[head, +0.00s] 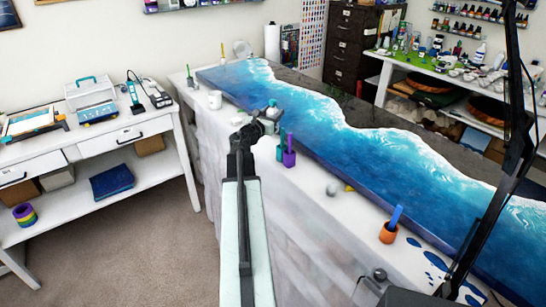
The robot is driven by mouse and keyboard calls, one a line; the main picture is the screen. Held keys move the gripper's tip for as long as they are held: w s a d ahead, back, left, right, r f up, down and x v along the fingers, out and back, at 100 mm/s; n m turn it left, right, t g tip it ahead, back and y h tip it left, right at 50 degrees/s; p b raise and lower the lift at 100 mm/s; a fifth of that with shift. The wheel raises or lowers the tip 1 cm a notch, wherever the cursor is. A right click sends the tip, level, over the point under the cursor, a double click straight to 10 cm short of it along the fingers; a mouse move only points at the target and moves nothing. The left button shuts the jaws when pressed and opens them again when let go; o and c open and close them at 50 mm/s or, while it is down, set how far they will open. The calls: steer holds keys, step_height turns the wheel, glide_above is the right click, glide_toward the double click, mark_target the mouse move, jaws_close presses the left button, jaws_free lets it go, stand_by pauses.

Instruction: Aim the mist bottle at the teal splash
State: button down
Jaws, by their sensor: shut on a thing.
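My gripper (268,120) is at the end of my arm, over the near long edge of the resin table. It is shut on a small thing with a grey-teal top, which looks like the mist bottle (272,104). The arm hides most of it, and its nozzle direction cannot be told. The resin panel (330,135) has blue and teal waves with white foam lines. I cannot pick out a separate teal splash on it. Dark blue splashes (436,261) lie on the white covering at the lower right.
Teal (280,150) and purple (289,156) cups stand close to my gripper. An orange cup with a blue stick (389,232) is further right. A white bench (90,145) stands left; the carpet between is clear.

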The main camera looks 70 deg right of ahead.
step_height(320, 180, down, 10)
steer(key=b, duration=1)
steer(key=shift+f, duration=0.25)
steer(key=shift+r, duration=0.2)
steer(key=shift+f, duration=0.1)
steer(key=c, duration=1.1)
jaws_free()
steer(key=shift+f, duration=0.1)
steer(key=shift+c, duration=0.2)
steer(key=shift+o, duration=0.7)
